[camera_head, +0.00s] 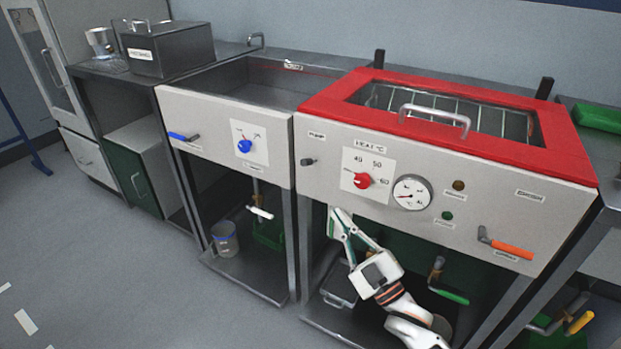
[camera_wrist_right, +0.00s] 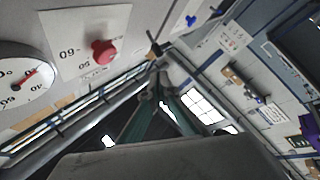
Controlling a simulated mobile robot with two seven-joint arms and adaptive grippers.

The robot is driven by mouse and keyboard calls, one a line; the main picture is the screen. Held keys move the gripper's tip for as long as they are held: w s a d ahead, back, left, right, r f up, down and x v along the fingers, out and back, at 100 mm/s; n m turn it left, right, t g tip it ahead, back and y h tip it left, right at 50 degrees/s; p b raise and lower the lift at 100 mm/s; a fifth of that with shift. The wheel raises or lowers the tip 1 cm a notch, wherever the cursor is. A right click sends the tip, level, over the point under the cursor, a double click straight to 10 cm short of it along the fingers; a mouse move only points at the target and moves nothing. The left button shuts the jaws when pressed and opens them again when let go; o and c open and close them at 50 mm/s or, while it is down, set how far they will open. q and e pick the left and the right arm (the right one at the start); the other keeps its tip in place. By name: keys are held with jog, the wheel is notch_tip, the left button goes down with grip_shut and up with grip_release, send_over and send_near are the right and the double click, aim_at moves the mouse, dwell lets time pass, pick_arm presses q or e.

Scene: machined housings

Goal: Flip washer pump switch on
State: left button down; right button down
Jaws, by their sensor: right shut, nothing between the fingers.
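The pump switch (camera_head: 308,162) is a small dark lever under the "PUMP" label on the pale front panel (camera_head: 325,185) of the red-lidded washer. I cannot tell its on or off position. In the wrist view the dark lever (camera_wrist_right: 155,46) shows just beyond the fingertips. My right gripper (camera_head: 338,213) is shut and empty, pointing up in front of the panel's lower edge, below and right of the switch and apart from it in the head view. In the wrist view its fingers (camera_wrist_right: 166,88) point up toward the switch. My left gripper is not in view.
Right of the switch are a red heat knob (camera_head: 362,181), a round gauge (camera_head: 411,193) and an orange-handled lever (camera_head: 510,247). The washer's red lid (camera_head: 560,145) is down. The left unit carries a blue knob (camera_head: 245,146). Floor to the left is clear.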

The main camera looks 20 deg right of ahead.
send_near(309, 162)
jog(key=w+a+r, duration=0.2)
jog(key=w, duration=0.2)
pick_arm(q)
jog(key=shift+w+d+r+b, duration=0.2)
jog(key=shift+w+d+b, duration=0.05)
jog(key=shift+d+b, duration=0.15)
pick_arm(e)
jog(key=shift+w+a+r, duration=0.2)
jog(key=shift+w+a, duration=0.1)
jog(key=shift+w, duration=0.35)
